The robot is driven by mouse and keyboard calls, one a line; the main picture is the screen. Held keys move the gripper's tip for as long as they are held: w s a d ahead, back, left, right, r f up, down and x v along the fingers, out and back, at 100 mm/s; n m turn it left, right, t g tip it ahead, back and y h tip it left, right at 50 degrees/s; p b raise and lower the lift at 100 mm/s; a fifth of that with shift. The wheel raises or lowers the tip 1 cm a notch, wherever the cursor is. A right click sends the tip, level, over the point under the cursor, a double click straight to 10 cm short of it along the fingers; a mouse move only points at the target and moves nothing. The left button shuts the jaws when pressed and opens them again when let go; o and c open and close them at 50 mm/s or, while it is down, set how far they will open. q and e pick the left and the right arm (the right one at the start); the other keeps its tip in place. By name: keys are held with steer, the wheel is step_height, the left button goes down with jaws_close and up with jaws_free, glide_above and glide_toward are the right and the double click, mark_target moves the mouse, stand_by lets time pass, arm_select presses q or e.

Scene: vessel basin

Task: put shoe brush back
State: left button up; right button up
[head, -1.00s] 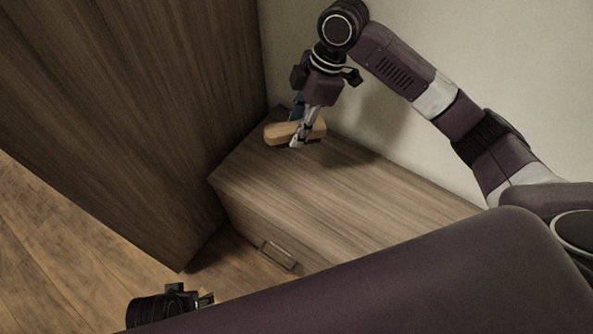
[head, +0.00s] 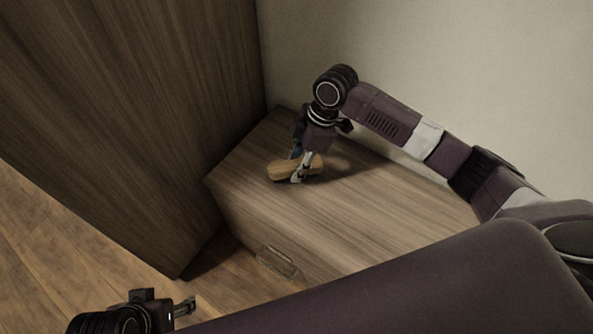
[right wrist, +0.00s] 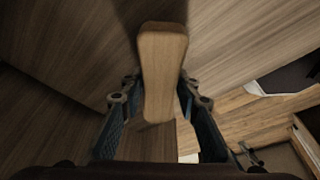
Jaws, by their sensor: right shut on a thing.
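The shoe brush (head: 281,171) has a pale wooden back. It is low over the top of a wooden drawer cabinet (head: 360,215), near the cabinet's far left part; I cannot tell whether it touches the top. My right gripper (head: 301,174) is shut on the brush from above. In the right wrist view the wooden back (right wrist: 162,70) lies lengthwise between the two fingers of my right gripper (right wrist: 160,95). The bristles are hidden there. My left gripper (head: 186,307) shows at the bottom left, away from the cabinet; its jaw state is unclear.
A tall wooden cabinet (head: 150,110) stands close on the left of the low cabinet. A pale wall (head: 430,60) runs behind it. The low cabinet has a drawer handle (head: 277,262) on its front. Its top is clear to the right of the brush.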

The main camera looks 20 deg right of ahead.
steer(key=shift+f, duration=0.95)
arm_select(q)
steer(key=shift+f, duration=0.4)
arm_select(e)
steer(key=shift+f, duration=0.1)
steer(key=shift+f, duration=0.15)
steer(key=o, duration=1.1)
